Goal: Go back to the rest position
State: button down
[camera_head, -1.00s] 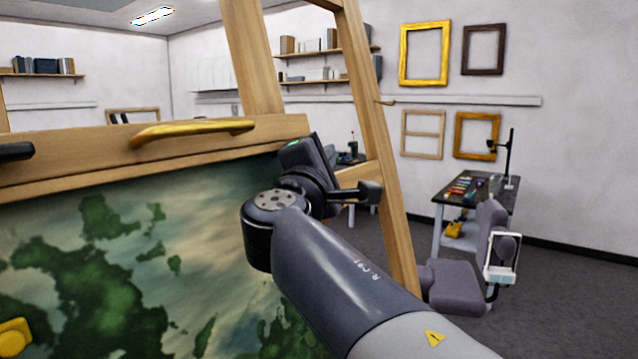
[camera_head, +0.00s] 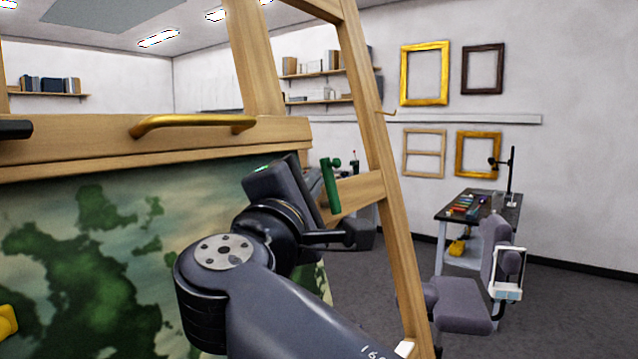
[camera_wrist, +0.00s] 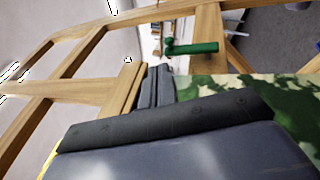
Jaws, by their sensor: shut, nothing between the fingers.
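My gripper (camera_wrist: 156,86) shows in the wrist view as two dark fingers side by side, shut and empty. In the head view my dark wrist stands in front of the easel's right side, and the fingertips are hard to make out there. A golden curved piece (camera_head: 193,124) lies along the wooden ledge (camera_head: 70,160) of the easel, left of my wrist and apart from it. A painting in green and pale tones (camera_head: 80,260) stands below the ledge, its lower right hidden by my arm.
The easel's wooden upright (camera_head: 372,150) rises close to the right of my wrist. A green handle (camera_head: 331,184) sits by its crossbar; it also shows in the wrist view (camera_wrist: 190,47). A grey chair (camera_head: 462,308) and a worktable (camera_head: 480,208) stand at right, with open floor around.

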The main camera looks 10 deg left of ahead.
jog(key=shift+s+a+f, duration=0.1)
jog(key=shift+s, duration=0.4)
jog(key=shift+w, duration=0.15)
jog(key=p, duration=0.4)
send_near(328, 161)
jog(key=w+r, duration=0.1)
jog(key=w+d+r, duration=0.1)
jog(key=w, duration=0.1)
jog(key=w+d, duration=0.1)
jog(key=w, duration=0.1)
jog(key=shift+w+r, duration=0.1)
jog(key=shift+r, duration=0.3)
jog(key=shift+f, duration=0.1)
